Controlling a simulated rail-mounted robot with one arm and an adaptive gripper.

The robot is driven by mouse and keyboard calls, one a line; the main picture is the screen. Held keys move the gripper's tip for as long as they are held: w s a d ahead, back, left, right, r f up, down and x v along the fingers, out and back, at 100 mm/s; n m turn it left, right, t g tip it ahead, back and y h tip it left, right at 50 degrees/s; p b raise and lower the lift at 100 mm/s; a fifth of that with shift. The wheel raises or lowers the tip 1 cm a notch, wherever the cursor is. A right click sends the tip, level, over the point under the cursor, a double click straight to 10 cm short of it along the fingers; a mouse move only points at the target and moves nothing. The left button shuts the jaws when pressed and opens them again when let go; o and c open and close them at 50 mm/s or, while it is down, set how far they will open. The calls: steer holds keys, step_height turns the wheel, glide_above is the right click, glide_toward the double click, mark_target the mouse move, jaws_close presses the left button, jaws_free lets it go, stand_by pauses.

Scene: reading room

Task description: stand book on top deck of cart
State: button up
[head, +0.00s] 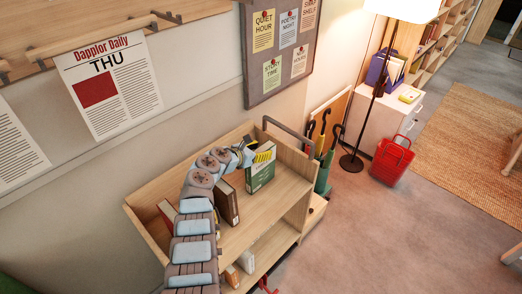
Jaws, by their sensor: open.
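The wooden cart (240,237) stands against the wall in the head view. A green book (261,171) with a yellow-and-white upper part stands upright on its top deck near the right end. My gripper (249,147) is at the book's upper left edge, open; its fingers are small and partly hidden, so I cannot tell whether they touch the book. A brown book (230,203) stands left of the green one, partly behind my arm. A red book (167,211) leans at the deck's left end.
Several books (246,262) sit on the lower shelf. A grey rail handle (287,129) rises at the cart's right end. Umbrellas (325,128), a floor lamp (372,110) and a red basket (392,161) stand to the right. Open floor (400,225) lies at the lower right.

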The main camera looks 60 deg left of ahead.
steer(key=shift+s+r, duration=0.1)
steer(key=shift+r, duration=0.1)
steer(key=p+v, duration=0.3)
steer(key=v, duration=0.8)
steer(key=shift+s, duration=0.3)
steer(key=shift+d+r, duration=0.1)
steer(key=shift+d, duration=0.05)
stand_by(0.3)
